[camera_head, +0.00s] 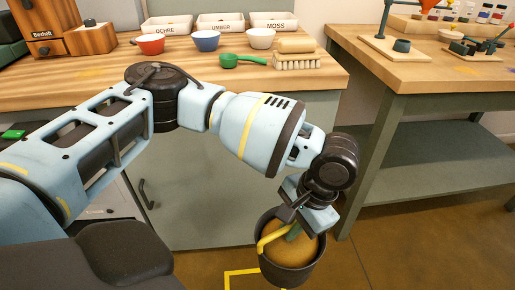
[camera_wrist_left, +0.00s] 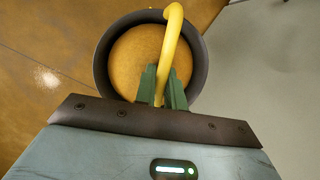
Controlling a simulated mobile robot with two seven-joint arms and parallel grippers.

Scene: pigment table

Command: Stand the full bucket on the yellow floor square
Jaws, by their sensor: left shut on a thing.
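The dark bucket (camera_head: 288,274) is filled with ochre-brown material and hangs upright or nearly so at the lower middle of the head view. Its yellow handle (camera_head: 272,239) is between the green fingers of my left gripper (camera_head: 292,232), which is shut on it. In the left wrist view, the bucket (camera_wrist_left: 101,58) lies beyond the fingers (camera_wrist_left: 163,84), with the handle (camera_wrist_left: 171,42) crossing its mouth. The yellow floor square (camera_head: 228,274) shows only as a corner left of the bucket. The bucket hides part of it. I cannot tell whether the bucket touches the floor. My right gripper is not in view.
The grey-green cabinet (camera_head: 205,190) under the wooden counter (camera_head: 110,95) stands behind the bucket. A second table (camera_head: 455,75) with a lower shelf (camera_head: 450,155) is at right. Bowls, a green scoop (camera_head: 242,61) and a brush (camera_head: 297,61) are on the counter. Brown floor is clear at lower right.

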